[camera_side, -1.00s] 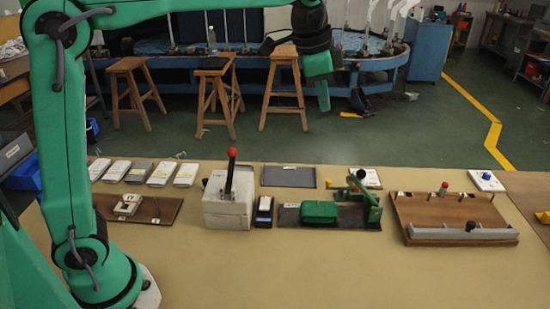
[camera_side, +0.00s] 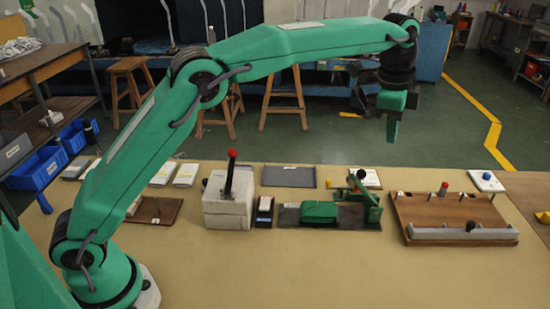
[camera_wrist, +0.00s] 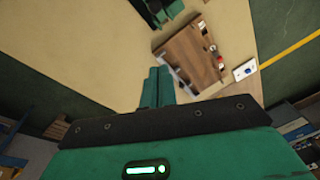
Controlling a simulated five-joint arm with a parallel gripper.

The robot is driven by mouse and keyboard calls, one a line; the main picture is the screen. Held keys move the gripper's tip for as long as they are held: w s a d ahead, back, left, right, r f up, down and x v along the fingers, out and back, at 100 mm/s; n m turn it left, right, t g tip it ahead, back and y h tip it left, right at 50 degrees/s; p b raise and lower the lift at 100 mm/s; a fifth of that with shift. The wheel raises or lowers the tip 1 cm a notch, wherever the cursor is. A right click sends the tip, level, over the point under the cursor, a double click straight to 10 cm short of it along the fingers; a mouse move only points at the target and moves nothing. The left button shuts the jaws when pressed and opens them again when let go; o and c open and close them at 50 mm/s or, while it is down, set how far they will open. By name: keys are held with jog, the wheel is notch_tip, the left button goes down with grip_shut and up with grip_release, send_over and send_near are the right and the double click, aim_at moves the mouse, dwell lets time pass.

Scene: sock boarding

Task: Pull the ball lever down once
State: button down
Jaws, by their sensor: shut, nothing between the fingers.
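The lever with a red ball (camera_side: 231,153) stands upright on a pale grey box (camera_side: 228,210) at the middle left of the table. My gripper (camera_side: 392,128) is shut and empty, pointing down, high above the table's back right part and well away from the red ball. In the wrist view its closed fingers (camera_wrist: 157,86) show above the table. The red ball lever does not show in the wrist view.
A wooden board (camera_side: 450,210) with pegs and a grey bar lies at the right; it also shows in the wrist view (camera_wrist: 192,55). A small black box (camera_side: 263,212) stands beside the grey box. White packets (camera_side: 186,175) lie behind my arm. The table front is clear.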

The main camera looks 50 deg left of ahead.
jog(key=shift+w+d+f, duration=0.2)
jog(key=shift+d+f, duration=0.15)
jog(key=shift+d, duration=0.05)
jog(key=shift+f, duration=0.1)
send_over(365, 189)
jog(key=d, duration=0.1)
notch_tip(365, 189, down, 11)
jog(key=shift+s, duration=0.3)
dwell(0.5)
